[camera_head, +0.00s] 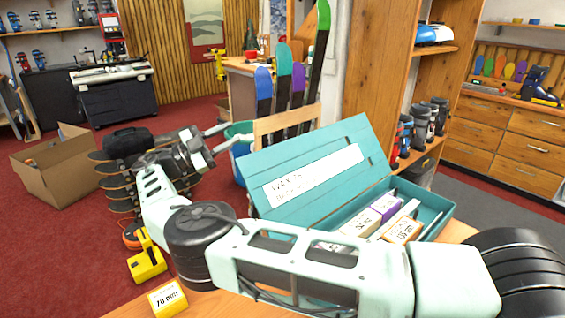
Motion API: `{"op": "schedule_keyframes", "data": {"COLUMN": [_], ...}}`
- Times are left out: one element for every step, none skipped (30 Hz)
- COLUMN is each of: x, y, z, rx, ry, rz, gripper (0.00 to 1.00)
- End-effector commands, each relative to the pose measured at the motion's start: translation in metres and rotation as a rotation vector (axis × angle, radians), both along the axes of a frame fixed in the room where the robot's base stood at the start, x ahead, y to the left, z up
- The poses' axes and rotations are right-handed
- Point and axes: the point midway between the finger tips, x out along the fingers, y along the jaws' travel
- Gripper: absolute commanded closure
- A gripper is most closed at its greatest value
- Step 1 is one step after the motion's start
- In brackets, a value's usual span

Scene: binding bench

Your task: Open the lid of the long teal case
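The long teal case (432,218) sits on the wooden bench. Its teal lid (345,142) stands raised and leans back, with a white label strip facing me. The label's first word looks like "WAXES". The case is open and small boxes show inside, including a purple and white one (385,206) and an orange and white one (402,230). My arm hides the front and left part of the case. My gripper (229,135) is to the left of the lid, apart from it, with its two fingers spread and nothing between them.
A yellow "70 mm" box (168,299) and a yellow tool (147,262) are at the lower left. Upright skis or boards (283,75) stand behind the lid. A cardboard box (57,165) lies on the red floor. Shelves with boots (420,125) are at right.

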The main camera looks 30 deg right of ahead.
Motion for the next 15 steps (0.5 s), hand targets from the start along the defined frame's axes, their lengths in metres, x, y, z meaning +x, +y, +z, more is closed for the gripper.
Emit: {"op": "schedule_keyframes", "data": {"x": [0.000, 0.000, 0.000, 0.000, 0.000, 0.000, 0.000, 0.000, 0.000, 0.000, 0.000, 0.000, 0.000, 0.000, 0.000], "y": [0.000, 0.000, 0.000, 0.000, 0.000, 0.000, 0.000, 0.000, 0.000, 0.000, 0.000, 0.000, 0.000, 0.000, 0.000], "z": [-0.017, -0.021, -0.031, -0.037, -0.044, -0.055, -0.063, -0.071, -0.081, -0.088, -0.095, -0.104, -0.111, -0.116, -0.123], "rx": [0.000, 0.000, 0.000, 0.000, 0.000, 0.000, 0.000, 0.000, 0.000, 0.000, 0.000, 0.000, 0.000, 0.000, 0.000], "ry": [0.000, 0.000, 0.000, 0.000, 0.000, 0.000, 0.000, 0.000, 0.000, 0.000, 0.000, 0.000, 0.000, 0.000, 0.000], "rz": [0.000, 0.000, 0.000, 0.000, 0.000, 0.000, 0.000, 0.000, 0.000, 0.000, 0.000, 0.000, 0.000, 0.000, 0.000], "gripper": [0.67, 0.67, 0.67, 0.67, 0.67, 0.67, 0.67, 0.67, 0.67, 0.67, 0.67, 0.67, 0.67, 0.67, 0.67]}}
